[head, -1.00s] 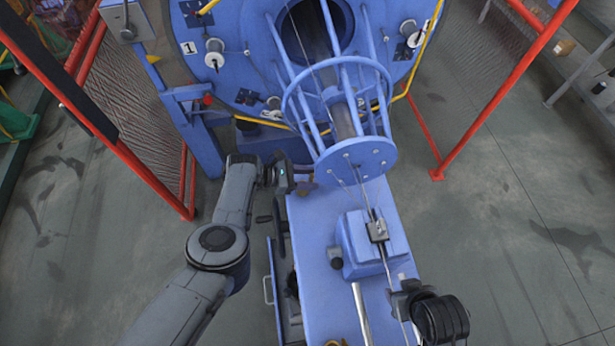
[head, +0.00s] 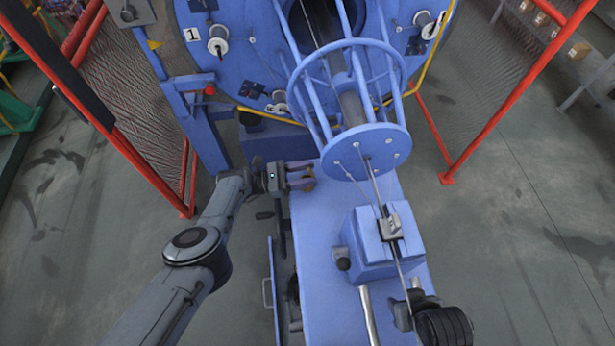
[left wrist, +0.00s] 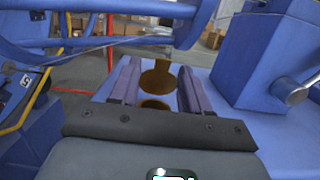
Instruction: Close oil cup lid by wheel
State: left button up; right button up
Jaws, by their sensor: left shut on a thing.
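The brass-brown oil cup (left wrist: 155,104) shows between my left fingers in the left wrist view. Its round brass lid (left wrist: 160,77) stands just beyond it, apparently raised; its exact tilt is hard to tell. My left gripper (head: 302,177) reaches in from the left over the edge of the blue machine bed in the head view. Its two purple-grey fingers lie on either side of the brass parts in the left wrist view (left wrist: 158,88). It is shut on the brass lid, though the contact itself is not clear.
The blue strander cage (head: 350,95) with its round end plate (head: 366,152) overhangs the bed close to my left gripper. A blue block (head: 375,240) carries the wire on the bed. Red guard frames (head: 480,125) stand at both sides. Grey floor is free around.

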pick_arm(q)
jog(key=shift+a+f+h+b, duration=0.15)
jog(key=shift+f+h+b, duration=0.05)
jog(key=shift+h+b, duration=0.25)
jog(key=o, duration=1.1)
jog(key=shift+c, duration=0.2)
jog(key=v, duration=1.1)
jog(key=shift+s, duration=0.1)
